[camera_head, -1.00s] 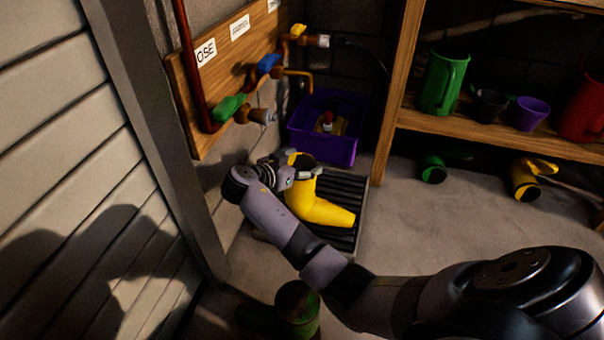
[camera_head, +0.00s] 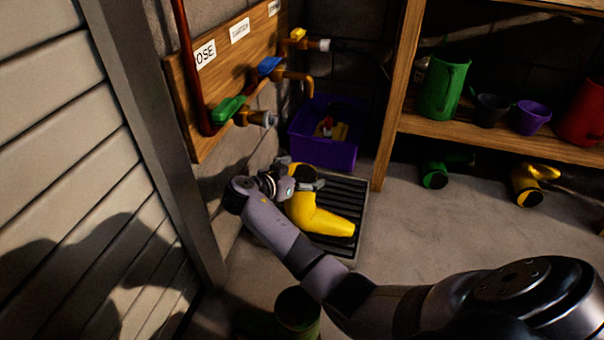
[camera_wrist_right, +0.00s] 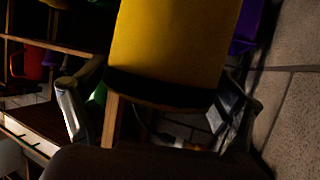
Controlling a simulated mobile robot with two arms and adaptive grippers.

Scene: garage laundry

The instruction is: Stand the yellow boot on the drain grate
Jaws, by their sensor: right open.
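The yellow boot (camera_head: 318,218) stands upright on the dark slatted drain grate (camera_head: 345,192), its open top up and its toe to the right. My right gripper (camera_head: 301,184) is around the top of the boot's shaft, with its fingers open. In the right wrist view, the shaft (camera_wrist_right: 175,45) lies between the spread fingers of my right gripper (camera_wrist_right: 155,112), with gaps beside it. The boot hides part of the grate. My left gripper is not in view.
A purple crate (camera_head: 322,153) stands behind the grate. Taps on a wooden board (camera_head: 197,92) are at the left wall. A wooden shelf (camera_head: 480,140) with jugs and cups is on the right. Another yellow boot (camera_head: 530,183) and a green boot (camera_head: 434,172) lie below it.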

